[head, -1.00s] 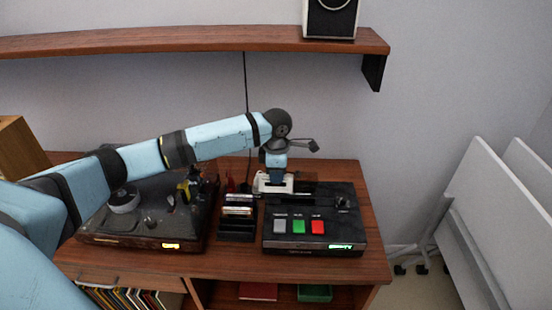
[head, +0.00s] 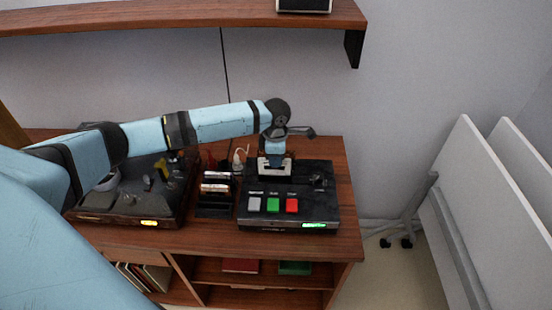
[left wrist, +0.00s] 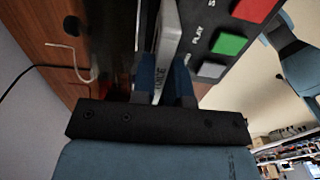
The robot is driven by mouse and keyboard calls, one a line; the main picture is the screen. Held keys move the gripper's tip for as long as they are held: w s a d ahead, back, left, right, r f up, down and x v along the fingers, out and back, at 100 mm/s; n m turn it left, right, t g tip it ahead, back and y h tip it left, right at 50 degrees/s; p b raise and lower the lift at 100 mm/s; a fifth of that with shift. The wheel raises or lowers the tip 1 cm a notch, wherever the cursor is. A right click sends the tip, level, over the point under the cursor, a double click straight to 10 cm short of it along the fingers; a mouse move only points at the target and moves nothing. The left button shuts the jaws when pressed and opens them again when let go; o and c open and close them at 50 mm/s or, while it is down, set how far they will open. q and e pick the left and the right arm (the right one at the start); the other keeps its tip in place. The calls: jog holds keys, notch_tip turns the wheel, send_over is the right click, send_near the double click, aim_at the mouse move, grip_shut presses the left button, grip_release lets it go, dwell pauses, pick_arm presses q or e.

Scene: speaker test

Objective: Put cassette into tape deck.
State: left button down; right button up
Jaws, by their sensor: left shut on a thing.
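The black tape deck (head: 262,215) stands at the right end of the wooden cabinet top, with grey, green and red buttons on its front and a lit green display. My left gripper (head: 275,175) reaches over the deck's back part, pointing down. It is shut on a pale cassette (head: 289,164), which shows on both sides of the gripper. In the left wrist view the cassette (left wrist: 169,38) sits between the blue fingers (left wrist: 165,80), close beside the deck (left wrist: 222,72) and its buttons. Whether its lower edge is in a slot is hidden. My right gripper is not in view.
A rack with several cassettes (head: 214,202) stands just left of the deck. Left of it is a turntable (head: 125,215), partly behind my arm. A small white bottle (head: 239,160) stands behind the rack. A wall shelf (head: 180,17) hangs above. White panels (head: 480,210) stand at right.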

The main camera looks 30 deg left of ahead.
aim_at(276, 173)
pick_arm(q)
jog(key=shift+f+b, duration=1.2)
jog(key=shift+b, duration=0.45)
jog(key=shift+f+p, duration=0.45)
jog(key=shift+f, duration=0.15)
jog(key=shift+f+p, duration=0.15)
jog(key=shift+p, duration=1.5)
jog(key=shift+f, duration=1.3)
jog(key=c, duration=0.7)
grip_release()
jog(key=shift+o, duration=0.2)
jog(key=shift+r, duration=0.1)
jog(key=shift+w+r, duration=0.1)
